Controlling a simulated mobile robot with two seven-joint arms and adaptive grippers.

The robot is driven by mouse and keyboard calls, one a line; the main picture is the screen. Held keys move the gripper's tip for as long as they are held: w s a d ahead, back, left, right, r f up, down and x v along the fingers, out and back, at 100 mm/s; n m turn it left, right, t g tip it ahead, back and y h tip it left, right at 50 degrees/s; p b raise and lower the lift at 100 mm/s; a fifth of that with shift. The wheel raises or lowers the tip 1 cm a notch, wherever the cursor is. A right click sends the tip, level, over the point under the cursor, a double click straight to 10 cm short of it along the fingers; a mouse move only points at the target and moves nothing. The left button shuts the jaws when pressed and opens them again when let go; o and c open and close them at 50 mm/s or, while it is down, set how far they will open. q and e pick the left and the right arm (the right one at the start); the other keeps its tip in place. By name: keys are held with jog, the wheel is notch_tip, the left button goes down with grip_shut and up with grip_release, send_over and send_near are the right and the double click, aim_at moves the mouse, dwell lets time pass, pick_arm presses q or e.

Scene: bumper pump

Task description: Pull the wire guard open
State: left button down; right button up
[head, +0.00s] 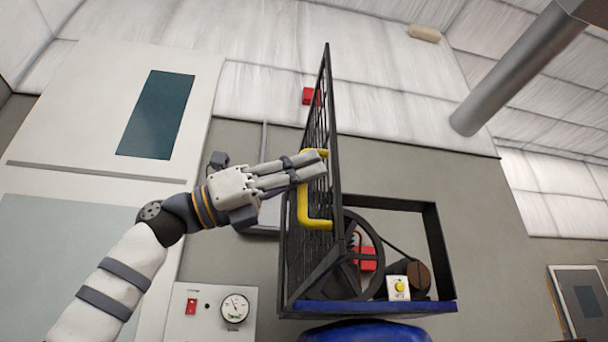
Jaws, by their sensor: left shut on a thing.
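The wire guard (327,112) is a black mesh panel in a dark frame, seen nearly edge-on in the head view. It stands swung out from the left side of the dark box frame (436,235). A yellow handle (303,208) is fixed to its left face. My left gripper (322,165) reaches in from the left and is shut on the upper part of the handle, its fingers hiding that part. Inside the box frame, a dark wheel (362,255) and a belt show to the right of the guard. My right gripper is not in view.
A panel with a round gauge (235,308) is at lower left. A small box with a yellow button (399,287) stands inside the frame. A blue rounded body (365,332) lies below. A grey pipe (515,68) hangs at upper right.

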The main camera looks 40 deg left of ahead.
pick_arm(q)
jog(key=shift+w, duration=0.1)
jog(key=c, duration=1.9)
grip_release()
jog(key=v, duration=1.2)
jog(key=shift+f, duration=0.1)
